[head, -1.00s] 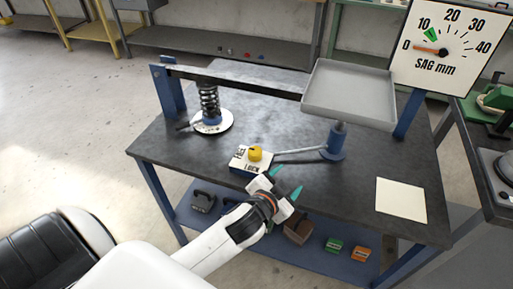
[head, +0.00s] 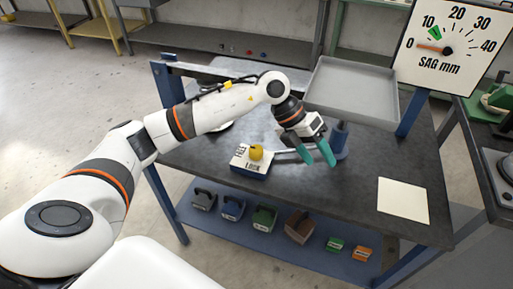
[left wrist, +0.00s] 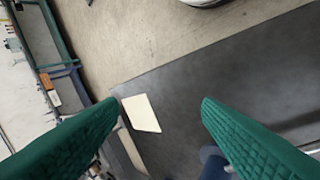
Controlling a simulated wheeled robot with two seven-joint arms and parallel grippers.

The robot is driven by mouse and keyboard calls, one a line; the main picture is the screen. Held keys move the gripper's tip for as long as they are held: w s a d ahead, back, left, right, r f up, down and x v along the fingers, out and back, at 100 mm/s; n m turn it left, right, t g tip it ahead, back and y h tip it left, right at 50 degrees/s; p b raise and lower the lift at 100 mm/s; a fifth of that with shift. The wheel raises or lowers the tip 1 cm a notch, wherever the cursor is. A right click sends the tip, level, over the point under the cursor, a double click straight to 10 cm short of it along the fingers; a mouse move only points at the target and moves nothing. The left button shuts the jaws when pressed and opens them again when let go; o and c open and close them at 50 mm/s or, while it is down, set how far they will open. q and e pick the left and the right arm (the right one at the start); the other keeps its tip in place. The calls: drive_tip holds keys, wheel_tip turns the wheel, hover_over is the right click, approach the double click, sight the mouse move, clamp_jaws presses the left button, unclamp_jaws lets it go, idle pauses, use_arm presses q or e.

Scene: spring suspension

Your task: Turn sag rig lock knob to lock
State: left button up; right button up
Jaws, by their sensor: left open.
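The yellow lock knob (head: 256,152) sits on top of a small block (head: 250,168) labelled FREE and LOCK, near the middle of the table in the head view. My left gripper (head: 318,157) is open and empty, with green fingers pointing down. It is to the right of the knob and apart from it, in front of the blue post (head: 340,139). In the left wrist view the two green fingers (left wrist: 160,130) are wide apart over the dark table, with nothing between them. The knob does not show in that view. My right gripper is not in view.
The grey tray (head: 352,88) stands behind the left gripper. The sag dial (head: 447,48) at the back right has its red needle near zero. A cream sheet (head: 403,200) lies at the right; it also shows in the left wrist view (left wrist: 141,114). The front tabletop is mostly clear.

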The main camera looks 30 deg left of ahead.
sight(256, 148)
use_arm(q)
drive_tip(key=w+a+r+n+y, duration=0.1)
drive_tip(key=a+r+n+y, duration=0.15)
drive_tip(key=a+y, duration=1.05)
drive_tip(key=a+f+h, duration=0.1)
drive_tip(key=f, duration=0.3)
drive_tip(key=a+f+h, duration=0.2)
drive_tip(key=f, duration=0.1)
drive_tip(key=a+f+h, duration=0.1)
drive_tip(key=f+h, duration=0.1)
drive_tip(key=f, duration=0.2)
drive_tip(key=shift+a+f+g+p, duration=0.25)
drive_tip(key=shift+f+g+p, duration=0.05)
drive_tip(key=shift+f+g, duration=0.1)
drive_tip(key=shift+r, duration=0.1)
drive_tip(key=c, duration=1)
